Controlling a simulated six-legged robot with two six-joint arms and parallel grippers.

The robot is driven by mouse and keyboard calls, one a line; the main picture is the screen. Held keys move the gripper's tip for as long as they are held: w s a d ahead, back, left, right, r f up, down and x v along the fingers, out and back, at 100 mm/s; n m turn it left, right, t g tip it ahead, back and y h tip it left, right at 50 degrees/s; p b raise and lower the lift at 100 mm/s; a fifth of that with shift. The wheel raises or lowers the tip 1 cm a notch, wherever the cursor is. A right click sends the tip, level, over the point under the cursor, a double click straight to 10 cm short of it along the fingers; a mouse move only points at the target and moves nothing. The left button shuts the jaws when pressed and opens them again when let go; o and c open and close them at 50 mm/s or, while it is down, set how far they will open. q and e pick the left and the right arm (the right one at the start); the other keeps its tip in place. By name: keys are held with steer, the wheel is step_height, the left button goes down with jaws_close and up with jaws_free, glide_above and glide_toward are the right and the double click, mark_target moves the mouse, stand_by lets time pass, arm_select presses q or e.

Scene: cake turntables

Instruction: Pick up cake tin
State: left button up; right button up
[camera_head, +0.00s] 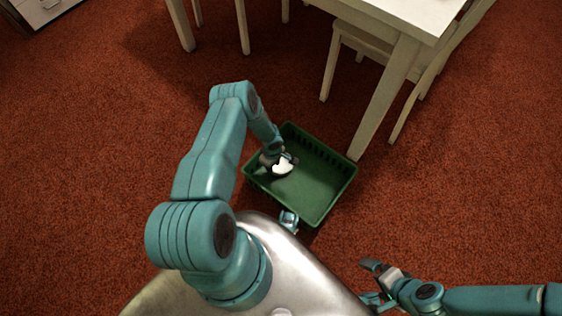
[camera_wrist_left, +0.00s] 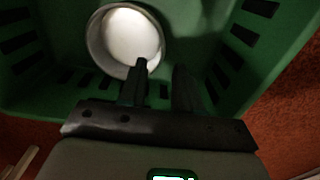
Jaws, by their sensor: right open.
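The cake tin is a round, shallow, white tin (camera_head: 285,169) inside a green crate (camera_head: 338,196) on the floor. In the left wrist view the tin (camera_wrist_left: 122,32) lies near the crate's inner wall, with its open side facing the camera. My left gripper (camera_head: 274,159) reaches down into the crate and covers part of the tin. In the left wrist view its two fingers (camera_wrist_left: 162,72) stand apart. One fingertip overlaps the tin's near rim; the other is just right of the tin. Contact cannot be told. My right gripper (camera_head: 371,282) is open and empty, away from the crate at the lower right.
A white table (camera_head: 390,85) and a chair (camera_head: 345,37) stand just behind the crate, one table leg close to its right corner. A white drawer cabinet (camera_head: 42,10) is at the far left. Red carpet (camera_head: 470,190) is clear to the right and left.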

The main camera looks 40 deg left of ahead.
arm_select(q)
step_height(320, 180, down, 7)
steer(key=b, duration=0.4)
steer(key=shift+d+r, duration=0.15)
steer(key=shift+r, duration=0.2)
jaws_close()
